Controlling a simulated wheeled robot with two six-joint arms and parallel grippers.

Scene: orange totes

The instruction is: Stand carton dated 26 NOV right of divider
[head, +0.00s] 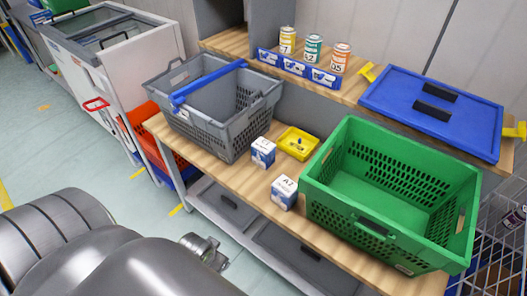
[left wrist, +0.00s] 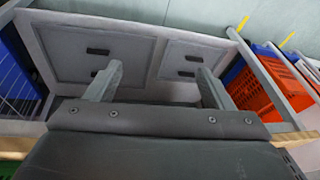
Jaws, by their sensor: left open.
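Two small white-and-blue cartons stand on the wooden bench: one carton (head: 263,152) beside the grey basket, the other carton (head: 284,192) close to the green crate's left side. Their printing is too small for me to read a date. The green crate (head: 330,205) looks empty, and I see no divider in it. The grey basket (head: 222,135) has a blue bar (head: 207,82) across its top. My left gripper (head: 210,252) is in front of the bench, apart from the cartons. In the left wrist view its two fingers (left wrist: 158,85) are spread and empty. My right gripper is out of view.
A yellow tray (head: 297,143) lies between basket and crate. Several cans (head: 313,48) stand on the shelf behind, near a blue lid (head: 432,108). Grey drawers (left wrist: 98,50) are under the bench. A wire rack (head: 500,235) is at right. Open floor (head: 90,165) lies left.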

